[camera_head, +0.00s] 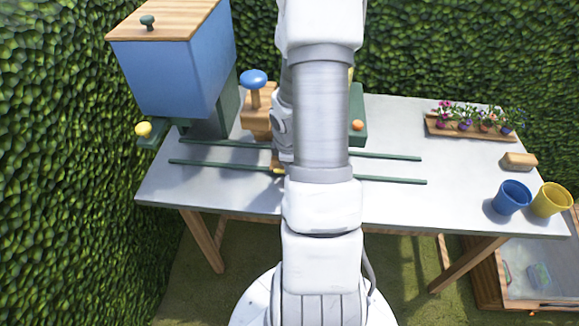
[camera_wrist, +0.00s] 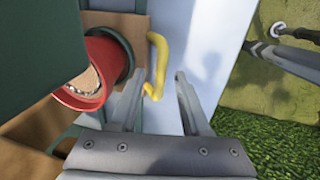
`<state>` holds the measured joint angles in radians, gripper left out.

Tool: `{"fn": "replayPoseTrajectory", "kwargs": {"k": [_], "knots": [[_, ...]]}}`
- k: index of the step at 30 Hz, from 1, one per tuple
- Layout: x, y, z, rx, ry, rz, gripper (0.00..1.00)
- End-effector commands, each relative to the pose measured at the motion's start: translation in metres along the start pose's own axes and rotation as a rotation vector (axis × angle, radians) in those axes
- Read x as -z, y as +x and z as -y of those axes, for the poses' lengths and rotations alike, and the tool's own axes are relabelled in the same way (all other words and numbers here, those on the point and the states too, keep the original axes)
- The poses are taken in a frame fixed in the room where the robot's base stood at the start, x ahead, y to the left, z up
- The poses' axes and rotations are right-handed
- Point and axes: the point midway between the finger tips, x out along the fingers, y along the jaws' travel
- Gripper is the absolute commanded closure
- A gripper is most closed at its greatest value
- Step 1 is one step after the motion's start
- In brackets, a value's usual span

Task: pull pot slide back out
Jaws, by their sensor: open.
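The pot slide (camera_wrist: 122,22) shows in the wrist view as a light wooden board with a curved yellow handle (camera_wrist: 157,50). A red pot (camera_wrist: 105,68) with brown contents sits at the board, tilted in this picture, partly covered by a dark green part. My gripper (camera_wrist: 158,75) is open, its two fingers on either side of the handle's lower end in the picture. I cannot tell whether they touch it. In the head view my arm hides the gripper and most of the slide; a bit of yellow handle (camera_head: 279,171) shows beside it.
Two green rails (camera_head: 225,164) run along the grey table (camera_head: 395,130). A blue hopper (camera_head: 175,65) stands at left, beside a blue-knobbed wooden part (camera_head: 257,115). A flower tray (camera_head: 470,130), blue cup (camera_head: 511,197) and yellow cup (camera_head: 551,200) are at right. Hedges surround the table.

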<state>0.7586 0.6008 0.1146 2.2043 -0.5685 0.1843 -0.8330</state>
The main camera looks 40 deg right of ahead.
Motion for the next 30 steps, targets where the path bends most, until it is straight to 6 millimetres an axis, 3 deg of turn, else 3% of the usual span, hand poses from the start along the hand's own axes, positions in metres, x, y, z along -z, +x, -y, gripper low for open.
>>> {"fn": "replayPoseTrajectory", "kwargs": {"k": [4,8,21,30], "knots": [[0.000,-0.004,0.000,0.000,0.000,0.000,0.53],[0.000,-0.021,-0.001,-0.002,0.003,-0.001,0.53],[-0.001,-0.127,-0.002,-0.005,0.003,0.000,0.53],[0.000,-0.170,-0.001,-0.002,0.001,0.001,0.53]]}}
